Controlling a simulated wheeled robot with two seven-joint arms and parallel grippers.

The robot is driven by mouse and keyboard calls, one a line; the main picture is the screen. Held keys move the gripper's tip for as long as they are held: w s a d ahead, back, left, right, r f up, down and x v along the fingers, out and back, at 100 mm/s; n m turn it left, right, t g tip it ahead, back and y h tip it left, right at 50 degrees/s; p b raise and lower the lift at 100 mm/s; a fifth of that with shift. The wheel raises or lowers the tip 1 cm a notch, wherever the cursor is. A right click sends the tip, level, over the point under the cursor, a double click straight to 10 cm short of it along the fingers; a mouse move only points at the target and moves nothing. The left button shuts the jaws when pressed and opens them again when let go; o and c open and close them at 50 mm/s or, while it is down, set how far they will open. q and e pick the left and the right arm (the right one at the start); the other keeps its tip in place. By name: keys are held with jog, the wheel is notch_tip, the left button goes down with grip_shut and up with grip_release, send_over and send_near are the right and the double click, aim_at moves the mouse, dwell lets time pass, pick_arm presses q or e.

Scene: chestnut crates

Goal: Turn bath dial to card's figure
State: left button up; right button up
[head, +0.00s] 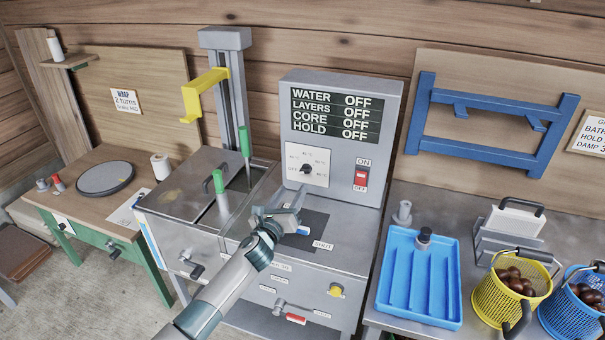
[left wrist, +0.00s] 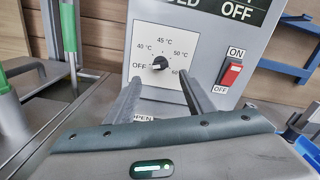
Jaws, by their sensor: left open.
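The bath dial (head: 307,168) is a small black knob on a white plate on the grey control box. In the left wrist view the dial (left wrist: 159,63) has marks for OFF, 40, 45 and 50 °C and one more, partly hidden; its pointer looks turned toward OFF. The display (head: 335,115) reads OFF for water, layers, core and hold. The card (head: 591,133) at the right edge is cut off, so its bath figure is hidden. My left gripper (head: 284,208) is open and empty, just in front of and below the dial, its fingers (left wrist: 160,84) apart. My right gripper is out of view.
A red ON/OFF switch (head: 361,177) sits right of the dial. The lidded metal bath (head: 180,195) with green handles stands left. A blue tray (head: 388,290), a yellow basket (head: 492,303) of chestnuts and a blue basket (head: 560,318) stand right.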

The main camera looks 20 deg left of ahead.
aim_at(304, 172)
pick_arm(q)
jog(key=w, duration=1)
jog(key=shift+w+d+b, duration=0.15)
jog(key=shift+d+b, duration=0.05)
jog(key=shift+b, duration=0.1)
jog(key=c, duration=1)
